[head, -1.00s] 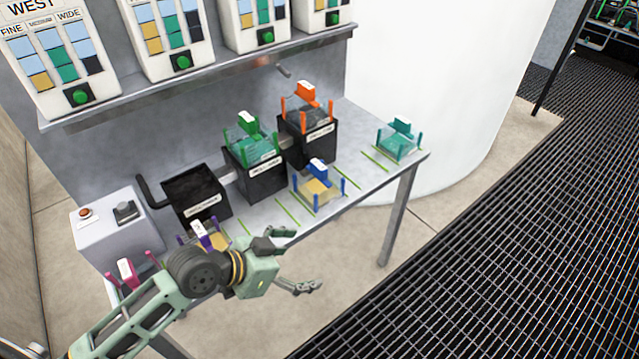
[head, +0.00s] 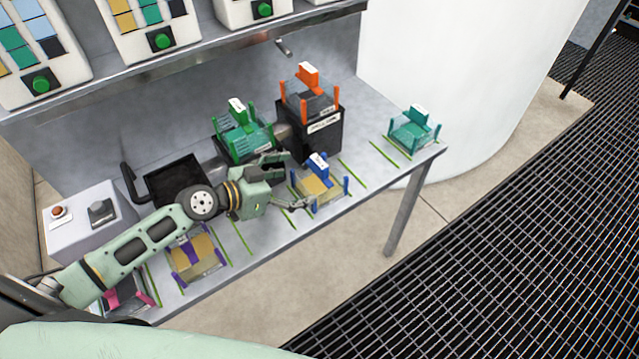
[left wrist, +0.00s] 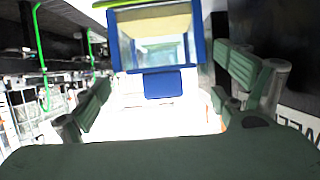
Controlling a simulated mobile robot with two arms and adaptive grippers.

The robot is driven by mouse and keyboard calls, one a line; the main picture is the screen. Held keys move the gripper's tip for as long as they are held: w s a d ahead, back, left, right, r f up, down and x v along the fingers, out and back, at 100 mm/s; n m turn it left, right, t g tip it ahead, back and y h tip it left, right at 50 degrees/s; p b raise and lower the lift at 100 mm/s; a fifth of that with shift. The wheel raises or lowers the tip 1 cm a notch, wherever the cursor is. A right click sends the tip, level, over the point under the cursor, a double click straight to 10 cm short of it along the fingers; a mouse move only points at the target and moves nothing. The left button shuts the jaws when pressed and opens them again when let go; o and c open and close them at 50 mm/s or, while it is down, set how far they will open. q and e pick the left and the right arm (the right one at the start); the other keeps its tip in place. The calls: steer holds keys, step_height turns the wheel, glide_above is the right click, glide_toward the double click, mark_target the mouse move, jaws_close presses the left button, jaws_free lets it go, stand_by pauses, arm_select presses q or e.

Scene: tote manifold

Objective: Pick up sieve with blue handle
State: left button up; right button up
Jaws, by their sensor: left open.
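The sieve with the blue handle (head: 318,161) stands on the metal table, with blue corner posts and a tan mesh. My left gripper (head: 296,182) is open, just left of this sieve, its fingers pointing toward it. In the left wrist view the blue-framed sieve (left wrist: 153,83) shows ahead, above and between the two spread fingers (left wrist: 165,95). The gripper appears apart from the sieve. My right gripper is not in view.
A green sieve (head: 243,138) and an orange sieve (head: 310,92) sit on black boxes behind. A teal sieve (head: 413,128) stands at the right end. Purple (head: 190,252) and magenta (head: 126,299) sieves are at the left front. An empty black box (head: 176,180) stands at the back left.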

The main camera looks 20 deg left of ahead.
mark_target(334, 175)
arm_select(q)
steer(key=shift+w+d+f, duration=0.1)
steer(key=shift+w+f, duration=0.1)
steer(key=shift+f, duration=0.45)
steer(key=shift+p+x, duration=0.4)
steer(key=shift+x, duration=0.55)
steer(key=p+x, duration=0.1)
steer(key=x, duration=0.3)
steer(key=shift+w+d, duration=0.25)
steer(key=shift+w, duration=0.05)
steer(key=shift+w+d+f, duration=0.15)
steer(key=shift+f, duration=0.05)
steer(key=c, duration=1)
steer(key=shift+c, duration=0.2)
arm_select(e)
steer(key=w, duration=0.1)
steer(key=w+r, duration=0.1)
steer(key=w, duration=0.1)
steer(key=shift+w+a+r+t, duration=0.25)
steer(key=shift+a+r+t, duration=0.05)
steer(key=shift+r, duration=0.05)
